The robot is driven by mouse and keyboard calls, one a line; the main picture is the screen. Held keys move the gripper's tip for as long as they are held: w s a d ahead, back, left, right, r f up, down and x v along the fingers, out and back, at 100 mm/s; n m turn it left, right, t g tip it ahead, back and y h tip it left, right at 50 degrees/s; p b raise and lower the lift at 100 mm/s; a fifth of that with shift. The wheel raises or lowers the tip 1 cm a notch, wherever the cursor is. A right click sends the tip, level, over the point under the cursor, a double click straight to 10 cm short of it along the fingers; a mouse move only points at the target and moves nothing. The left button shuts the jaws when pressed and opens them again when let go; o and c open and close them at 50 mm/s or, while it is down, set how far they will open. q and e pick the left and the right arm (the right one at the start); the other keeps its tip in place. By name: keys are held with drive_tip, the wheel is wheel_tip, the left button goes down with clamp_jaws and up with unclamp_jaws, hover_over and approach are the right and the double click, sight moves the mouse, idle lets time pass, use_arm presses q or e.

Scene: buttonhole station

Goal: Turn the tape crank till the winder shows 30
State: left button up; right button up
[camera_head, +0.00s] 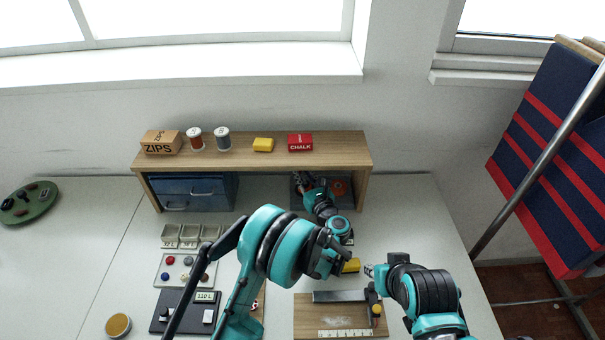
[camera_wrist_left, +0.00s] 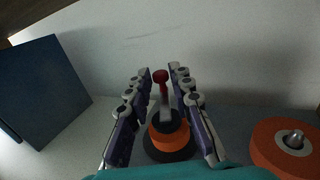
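The crank shows in the left wrist view as a red knob (camera_wrist_left: 160,76) on a grey arm above an orange and black hub (camera_wrist_left: 168,135). My left gripper (camera_wrist_left: 165,85) has its two fingers spread on either side of the knob and crank arm, with gaps visible between. In the head view my left gripper (camera_head: 302,184) reaches under the wooden shelf, and the arm hides most of the winder. An orange reel (camera_wrist_left: 287,146) with a metal centre lies to the right; it also shows under the shelf (camera_head: 339,188). No winder number is readable. My right gripper (camera_head: 370,271) is beside a yellow block (camera_head: 351,265), its fingers unclear.
The shelf (camera_head: 255,150) carries a ZIPS box, two spools, a yellow block and a red CHALK box. A blue drawer (camera_head: 195,192) stands under its left side. A wooden board (camera_head: 312,323) with a ruler and trays of buttons (camera_head: 166,272) lie in front.

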use_arm(q)
clamp_jaws()
drive_tip(key=shift+f+m+t+h+b, duration=0.1)
drive_tip(key=shift+m+t+h+b, duration=0.5)
drive_tip(key=shift+m+h, duration=0.8)
use_arm(e)
drive_tip(key=shift+f, duration=0.7)
use_arm(q)
drive_tip(key=m+h+b, duration=0.1)
drive_tip(key=h, duration=0.2)
drive_tip(key=shift+w+d, duration=0.1)
drive_tip(key=shift+d, duration=0.05)
use_arm(e)
drive_tip(key=shift+f, duration=0.4)
use_arm(q)
drive_tip(key=shift+d+m+h, duration=0.15)
drive_tip(key=shift+m+h, duration=0.3)
drive_tip(key=shift+h, duration=0.25)
drive_tip(key=shift+d+m+h, duration=0.15)
drive_tip(key=shift+m+h, duration=0.3)
drive_tip(key=shift+h, duration=0.25)
use_arm(e)
drive_tip(key=shift+f, duration=0.2)
use_arm(q)
drive_tip(key=o, duration=0.6)
unclamp_jaws()
